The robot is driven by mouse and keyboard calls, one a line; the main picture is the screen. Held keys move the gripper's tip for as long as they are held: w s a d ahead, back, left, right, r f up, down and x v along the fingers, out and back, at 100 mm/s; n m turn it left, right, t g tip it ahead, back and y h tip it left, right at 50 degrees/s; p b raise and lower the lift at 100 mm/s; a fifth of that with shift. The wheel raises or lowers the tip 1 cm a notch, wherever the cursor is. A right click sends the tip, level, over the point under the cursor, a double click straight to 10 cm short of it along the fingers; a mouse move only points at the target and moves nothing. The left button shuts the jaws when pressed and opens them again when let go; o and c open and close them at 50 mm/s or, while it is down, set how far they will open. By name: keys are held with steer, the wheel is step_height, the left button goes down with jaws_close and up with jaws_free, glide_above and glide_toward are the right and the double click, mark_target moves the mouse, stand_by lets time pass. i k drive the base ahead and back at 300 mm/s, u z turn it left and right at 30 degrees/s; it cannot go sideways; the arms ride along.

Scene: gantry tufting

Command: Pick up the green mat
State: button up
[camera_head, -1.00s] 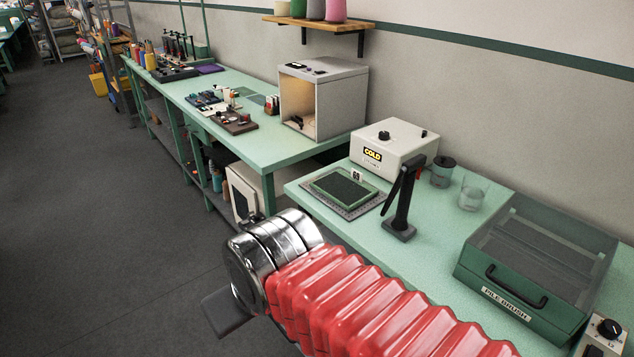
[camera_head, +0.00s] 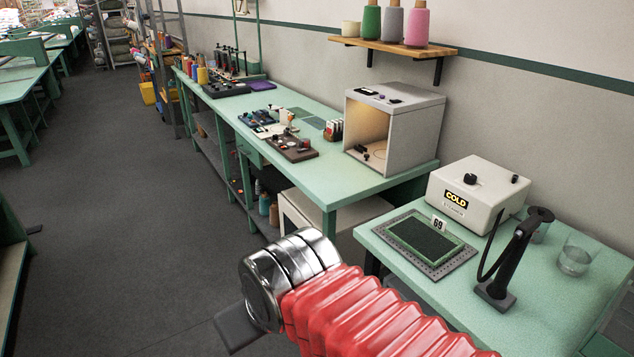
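A dark green mat (camera_head: 425,238) with a lighter green frame lies on a grey perforated plate (camera_head: 455,262) on the near table, with a small "69" tag at its back edge. A flat green sheet (camera_head: 312,122) also lies on the farther table; I cannot tell whether it is a mat. My arm, in red bellows with a chrome end, reaches in from the bottom. Only a dark grey part of my gripper (camera_head: 236,326) shows past the chrome end, over the floor to the left of the near table. The fingers are mostly hidden. My gripper is apart from the mat.
A white "COLD" box (camera_head: 474,195) stands behind the mat. A black handled tool on a stand (camera_head: 505,265) and a glass beaker (camera_head: 576,257) stand to its right. An open-fronted white booth (camera_head: 395,125) is on the farther table.

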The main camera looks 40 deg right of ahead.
mark_target(428, 240)
steer(key=z, duration=0.2)
steer(key=i, duration=1.4)
steer(key=z, duration=0.7)
steer(key=i, duration=0.65)
steer(key=z, duration=0.3)
